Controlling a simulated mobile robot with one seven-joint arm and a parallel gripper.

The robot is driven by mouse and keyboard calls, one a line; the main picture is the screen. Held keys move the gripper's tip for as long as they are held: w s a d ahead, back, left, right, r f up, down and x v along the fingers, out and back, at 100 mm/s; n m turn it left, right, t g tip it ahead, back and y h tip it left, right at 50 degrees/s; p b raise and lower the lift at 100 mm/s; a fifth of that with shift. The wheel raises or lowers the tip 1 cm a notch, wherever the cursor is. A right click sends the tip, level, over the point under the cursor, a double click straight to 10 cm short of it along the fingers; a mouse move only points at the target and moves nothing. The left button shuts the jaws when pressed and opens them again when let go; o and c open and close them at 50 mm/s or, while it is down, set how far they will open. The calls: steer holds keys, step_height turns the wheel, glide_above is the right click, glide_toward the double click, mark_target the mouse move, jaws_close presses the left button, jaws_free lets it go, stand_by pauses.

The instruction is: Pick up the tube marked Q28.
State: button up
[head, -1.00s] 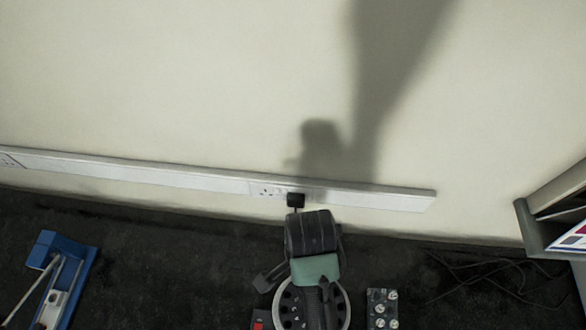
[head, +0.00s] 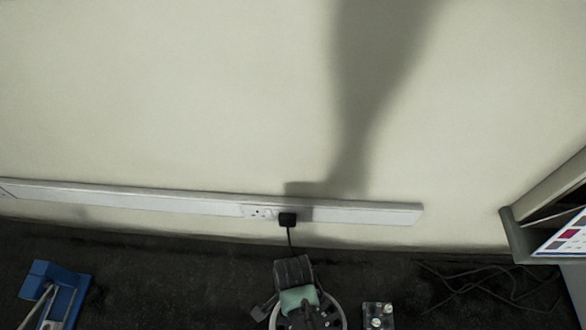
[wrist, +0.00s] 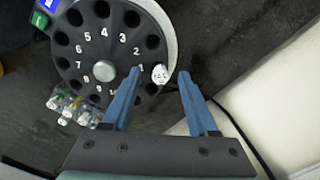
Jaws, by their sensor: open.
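In the wrist view, a round black carousel (wrist: 97,45) with white numbers and a ring of dark holes fills the upper left. One white-capped tube (wrist: 160,74) stands at its rim, near the number 1. Its cap carries small dark writing that I cannot read for sure. My gripper (wrist: 156,76) is open, with one blue finger to each side of the white cap in the picture. I cannot tell how high the fingertips are above it. In the head view, the carousel's pale rim (head: 338,310) shows at the bottom, partly hidden by my wrist.
Several clear-topped vials (wrist: 72,108) stand beside the carousel, in a small rack (head: 377,316) in the head view. A blue stand (head: 62,285) is at left, a grey shelf unit (head: 515,235) at right. A black plug (head: 288,219) sits in the wall trunking; loose cables lie at right.

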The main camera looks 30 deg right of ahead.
steer(key=shift+f, duration=0.15)
jaws_close()
stand_by(0.5)
